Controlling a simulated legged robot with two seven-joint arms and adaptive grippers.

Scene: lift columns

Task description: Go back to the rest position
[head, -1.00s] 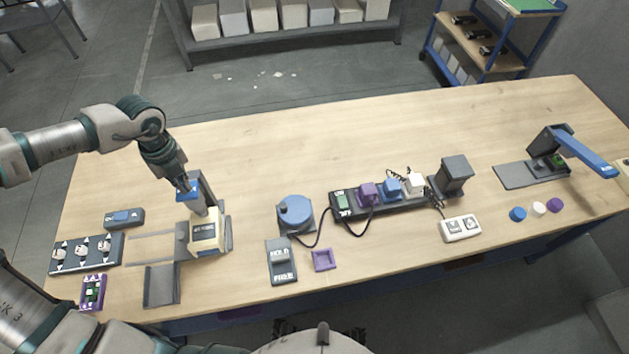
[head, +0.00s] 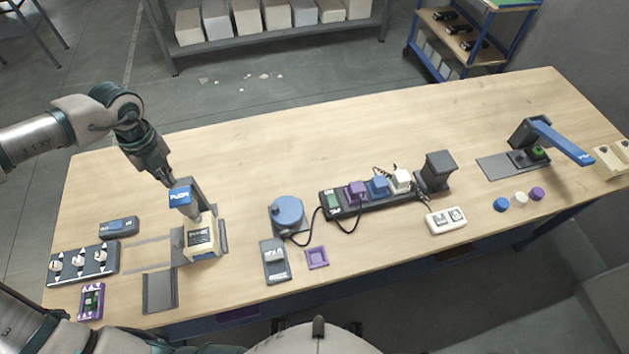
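My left gripper (head: 167,180) hangs above and just behind the blue-topped lift column device on the left part of the table. Its fingers point down, apart from the blue block (head: 180,196) marked with white letters. Nothing shows between the fingers, but the gap between them is too small to judge. The blue block tops a post above the cream box (head: 201,237) in a dark grey frame. My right gripper is not in view.
The wooden table (head: 330,128) holds a blue round device (head: 287,213), a power strip (head: 336,205) with coloured plugs, a white switch box (head: 446,220) and a blue-lever press (head: 556,139). The table's back middle is clear.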

